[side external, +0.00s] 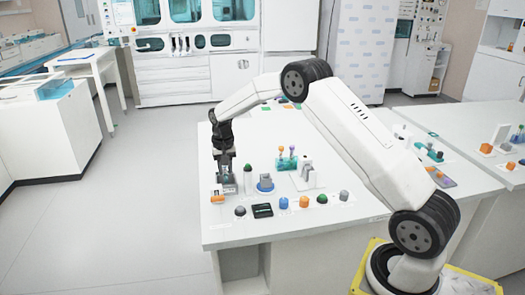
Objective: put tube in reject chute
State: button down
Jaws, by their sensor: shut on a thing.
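My gripper (224,175) points down over the left end of the white bench. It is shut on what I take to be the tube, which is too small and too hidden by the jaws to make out. A small grey box-like part (228,185) shows right at the jaws, and an orange piece (217,198) is low beside it. I cannot tell which object is the reject chute. A teal rack (287,164) with upright tubes, their caps orange and blue-purple, stands to the right of my gripper.
A white bench (232,232) carries a white post (248,180), a grey-blue device (265,183), a white stand (305,173) and a dark flat panel (262,210). Several coloured knobs, such as an orange one (304,201), line the front. The bench's left edge is close to my gripper.

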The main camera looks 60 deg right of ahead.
jog(key=shift+f, duration=1.25)
jog(key=shift+c, duration=2.1)
grip_release()
jog(key=shift+r, duration=3.9)
jog(key=shift+a, duration=0.1)
jog(key=s+a+n+t, duration=0.1)
jog(key=s+a+n, duration=0.1)
jog(key=s+a, duration=0.3)
jog(key=s+a+n, duration=0.3)
jog(key=s+a, duration=0.2)
jog(key=s, duration=0.8)
jog(key=s+a+n+t, duration=0.1)
jog(key=s+a+n, duration=0.2)
jog(key=s, duration=0.6)
jog(key=shift+a+f+t, duration=0.3)
jog(key=shift+a+f, duration=0.1)
jog(key=shift+a, duration=0.55)
